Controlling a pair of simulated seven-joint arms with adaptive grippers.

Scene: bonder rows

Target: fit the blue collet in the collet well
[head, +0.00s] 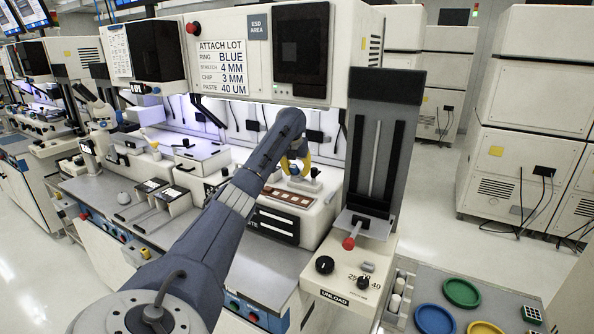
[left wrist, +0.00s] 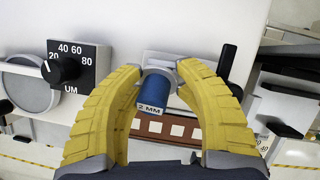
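My left gripper (head: 296,160) reaches over the middle bonding machine in the head view. In the left wrist view its yellow fingers (left wrist: 162,69) curve in from both sides, with their tips against the blue collet (left wrist: 153,90). The collet is a short blue cylinder with a white label reading 2 MM that faces the camera. It is between the fingertips, which look shut on it. Its far end is partly covered by the fingertips. I cannot pick out the collet well for certain in either view. My right gripper is not in view.
A brown strip with pale squares (left wrist: 168,128) lies below the collet. A black dial (left wrist: 66,70) is at the left of the wrist view. A sign reading BLUE (head: 223,68) hangs above the machine. Coloured dishes (head: 461,293) stand at the lower right.

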